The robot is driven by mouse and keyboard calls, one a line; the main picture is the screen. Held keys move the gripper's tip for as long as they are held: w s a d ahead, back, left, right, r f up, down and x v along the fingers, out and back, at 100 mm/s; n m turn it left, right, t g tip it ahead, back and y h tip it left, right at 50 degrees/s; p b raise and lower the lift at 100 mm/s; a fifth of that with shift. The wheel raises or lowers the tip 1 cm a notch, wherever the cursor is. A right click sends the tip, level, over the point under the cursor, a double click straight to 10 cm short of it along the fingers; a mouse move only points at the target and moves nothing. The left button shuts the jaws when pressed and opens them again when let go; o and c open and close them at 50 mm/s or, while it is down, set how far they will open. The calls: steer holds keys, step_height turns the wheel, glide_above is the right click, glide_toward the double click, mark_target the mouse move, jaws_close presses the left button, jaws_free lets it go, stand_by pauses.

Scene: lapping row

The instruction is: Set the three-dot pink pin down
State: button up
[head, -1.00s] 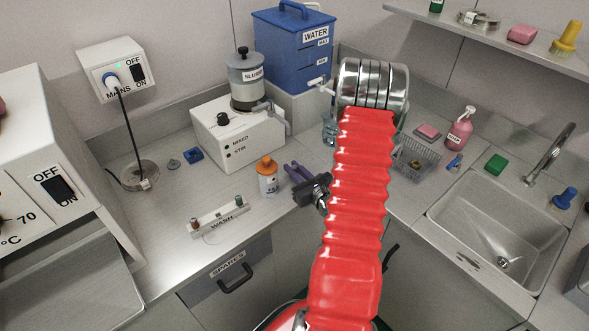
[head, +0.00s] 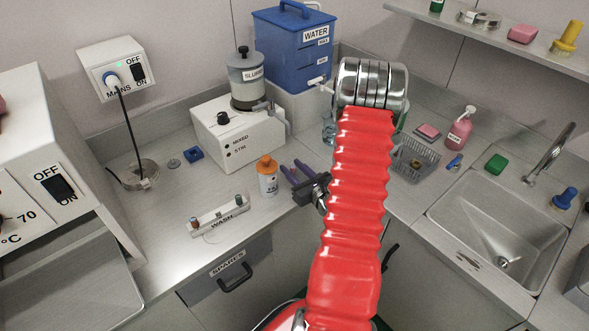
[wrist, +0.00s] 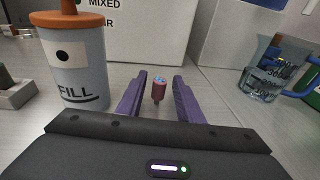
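A small dark pink pin (wrist: 158,91) with a bluish top stands upright on the worktop in the wrist view. It is between the two purple fingers of my gripper (wrist: 160,76), with a gap on each side. Its dots are too small to count. In the head view my gripper (head: 290,170) is low over the worktop with its fingers apart. The pin cannot be made out there.
An orange-capped bottle (head: 268,180) marked FILL stands close left of my gripper. The WASH rack (head: 219,215) lies left, near the front edge. Behind are the mixer box (head: 240,138) and a glass beaker (wrist: 272,72). Open worktop (head: 165,205) lies farther left.

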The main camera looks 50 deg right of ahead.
steer(key=v, duration=1.2)
stand_by(0.5)
